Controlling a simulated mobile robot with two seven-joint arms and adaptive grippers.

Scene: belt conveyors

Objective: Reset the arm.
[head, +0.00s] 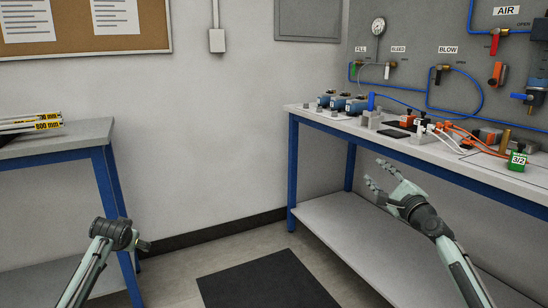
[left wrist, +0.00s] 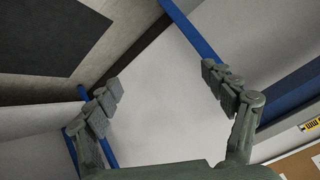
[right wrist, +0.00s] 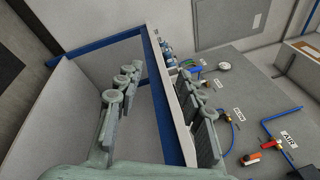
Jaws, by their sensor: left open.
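My right gripper (head: 376,173) is in front of the right workbench, with its fingers apart and nothing between them. The right wrist view also shows its spread fingers (right wrist: 160,75), with the bench edge and wall panel behind. My left arm (head: 112,234) is low at the left of the head view, near the left table's legs; its fingers are mostly hidden there. In the left wrist view my left gripper (left wrist: 165,82) is open and empty, with floor, wall and blue table legs behind it.
The right workbench (head: 312,215) has a lower shelf and carries several valves, fittings and a green 3/2 block (head: 517,161). Blue hoses run on the wall panel (head: 415,85) above. The left table (head: 60,137) holds yellow-labelled bars (head: 40,122). A dark mat (head: 265,282) lies on the floor between.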

